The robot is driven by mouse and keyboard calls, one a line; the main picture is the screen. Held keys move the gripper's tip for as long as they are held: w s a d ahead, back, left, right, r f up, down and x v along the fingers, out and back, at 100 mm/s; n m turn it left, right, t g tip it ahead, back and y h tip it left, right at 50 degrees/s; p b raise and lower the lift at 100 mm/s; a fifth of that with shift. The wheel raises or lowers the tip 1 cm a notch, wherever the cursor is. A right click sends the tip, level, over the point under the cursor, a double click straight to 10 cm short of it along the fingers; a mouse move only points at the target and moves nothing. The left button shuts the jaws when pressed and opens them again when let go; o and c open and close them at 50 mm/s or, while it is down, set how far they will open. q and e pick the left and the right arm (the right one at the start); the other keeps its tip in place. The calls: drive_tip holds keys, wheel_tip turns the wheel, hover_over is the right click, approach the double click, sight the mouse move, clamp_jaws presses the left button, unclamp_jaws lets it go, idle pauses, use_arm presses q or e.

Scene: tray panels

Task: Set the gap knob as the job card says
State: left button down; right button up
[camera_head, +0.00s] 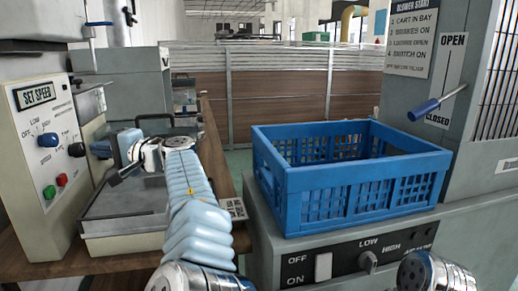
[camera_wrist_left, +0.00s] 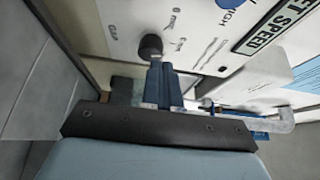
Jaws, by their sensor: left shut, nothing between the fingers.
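The gap knob is a black round knob (camera_head: 76,149) on the cream SET SPEED panel (camera_head: 36,178) at the left. In the left wrist view the black knob (camera_wrist_left: 151,45) has GAP and mm lettering around it; its setting cannot be read. My left gripper (camera_head: 94,149) is shut and empty, its blue fingers pointing at the knob. In the left wrist view the fingertips (camera_wrist_left: 156,64) lie right at the knob's near side; I cannot tell whether they touch. No job card for the gap is readable. My right gripper is out of view.
The panel also has a blue knob (camera_head: 48,140), a green button (camera_head: 49,191) and a red button (camera_head: 62,180). A grey tray (camera_head: 125,245) lies under my left arm. A blue crate (camera_head: 345,205) stands on the grey cabinet at right, below a blue-handled lever (camera_head: 424,109).

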sight(77, 150)
use_arm(q)
drive_tip(key=shift+s+a+b, duration=0.2)
drive_tip(key=shift+a, duration=0.55)
drive_tip(key=shift+s+a+b, duration=0.15)
drive_tip(key=shift+a, duration=0.55)
drive_tip(key=shift+s+a+b, duration=0.2)
drive_tip(key=shift+a, duration=0.55)
drive_tip(key=shift+s+a+f+b, duration=0.1)
drive_tip(key=shift+f+b, duration=0.25)
drive_tip(key=shift+b, duration=0.1)
drive_tip(key=shift+a+f, duration=0.1)
drive_tip(key=shift+f, duration=0.05)
drive_tip(key=shift+d+f+b, duration=0.2)
drive_tip(key=shift+f+b, duration=0.15)
drive_tip(key=shift+b, duration=0.35)
drive_tip(key=shift+f+b, duration=0.3)
drive_tip(key=shift+b, duration=0.2)
drive_tip(key=shift+f, duration=0.2)
drive_tip(key=shift+b, duration=0.35)
